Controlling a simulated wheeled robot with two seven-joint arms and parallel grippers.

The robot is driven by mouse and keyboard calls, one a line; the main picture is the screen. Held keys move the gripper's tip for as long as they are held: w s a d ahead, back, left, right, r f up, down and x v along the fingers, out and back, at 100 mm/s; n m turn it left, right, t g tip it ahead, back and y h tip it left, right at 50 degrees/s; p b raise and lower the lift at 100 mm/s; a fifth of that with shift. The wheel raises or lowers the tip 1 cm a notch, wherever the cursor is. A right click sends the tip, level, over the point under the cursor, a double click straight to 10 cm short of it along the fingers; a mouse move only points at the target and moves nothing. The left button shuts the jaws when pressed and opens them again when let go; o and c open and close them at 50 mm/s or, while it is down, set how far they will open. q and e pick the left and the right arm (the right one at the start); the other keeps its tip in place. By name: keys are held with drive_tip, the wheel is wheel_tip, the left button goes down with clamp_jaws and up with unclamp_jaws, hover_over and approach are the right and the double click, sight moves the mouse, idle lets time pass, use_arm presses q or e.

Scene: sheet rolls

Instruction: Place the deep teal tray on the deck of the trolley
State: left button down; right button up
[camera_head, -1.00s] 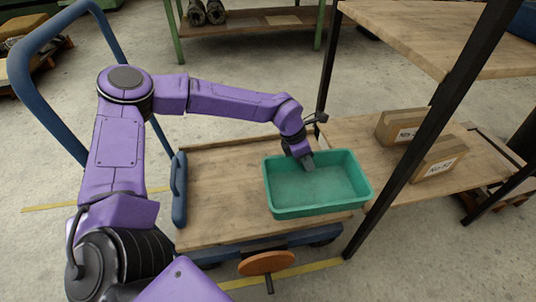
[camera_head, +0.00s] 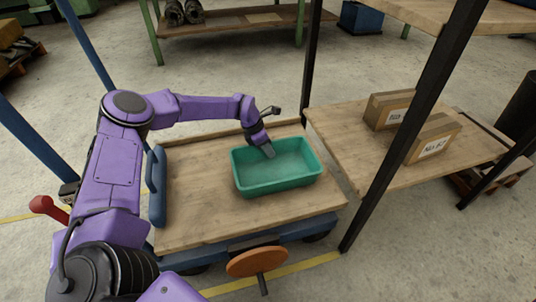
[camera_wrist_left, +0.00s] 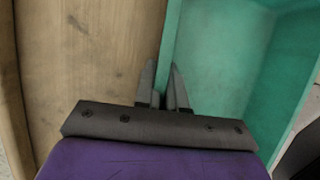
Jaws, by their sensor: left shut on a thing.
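The deep teal tray (camera_head: 278,184) is a shallow open box, empty apart from a gripper finger reaching inside it. It is level over the right half of the trolley's wooden deck (camera_head: 198,203), inside the deck's outline. I cannot tell whether its base touches the deck. My right gripper is not in view.
A shelf rack with a black post (camera_head: 415,120) stands right of the trolley, holding cardboard boxes (camera_head: 432,138). An orange disc (camera_head: 258,262) is at the trolley's front. The deck's left half is clear.

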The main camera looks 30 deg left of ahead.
use_arm(q)
drive_tip(key=shift+f, duration=0.15)
drive_tip(key=c, duration=1.2)
unclamp_jaws()
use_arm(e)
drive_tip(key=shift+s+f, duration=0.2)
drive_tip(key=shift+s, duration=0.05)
use_arm(q)
drive_tip(key=shift+r+p, duration=0.3)
drive_tip(key=shift+r, duration=0.1)
drive_tip(key=p+v, duration=0.4)
drive_tip(key=v, duration=0.7)
drive_tip(key=shift+s+a+r, duration=0.15)
drive_tip(key=shift+s+r, duration=0.05)
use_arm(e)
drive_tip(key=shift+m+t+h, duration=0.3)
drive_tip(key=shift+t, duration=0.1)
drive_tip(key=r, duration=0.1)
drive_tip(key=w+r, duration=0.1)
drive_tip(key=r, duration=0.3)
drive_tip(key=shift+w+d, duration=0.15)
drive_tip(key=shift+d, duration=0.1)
